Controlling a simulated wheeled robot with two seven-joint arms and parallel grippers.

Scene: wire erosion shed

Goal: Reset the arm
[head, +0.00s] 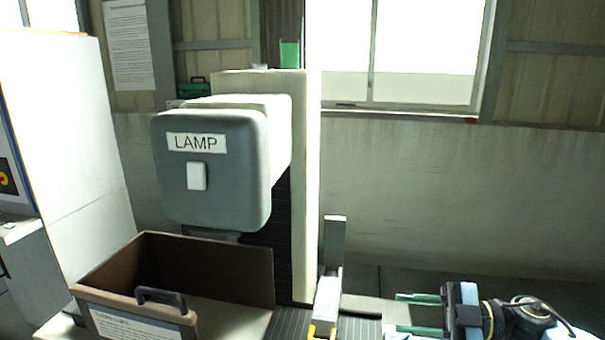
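My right gripper (398,313) comes in from the lower right corner, with its two green fingers pointing left. The fingers are apart, and nothing shows between them. It is beside a white and yellow part (326,303) at the foot of a grey upright, with a gap between them. My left gripper is not in view.
A grey machine head labelled LAMP (212,180) hangs from a cream column (306,190). An open brown bin (225,268) with a dark handle stands below it. A green cup (290,53) stands on top of the column. A white cabinet (65,130) is at left.

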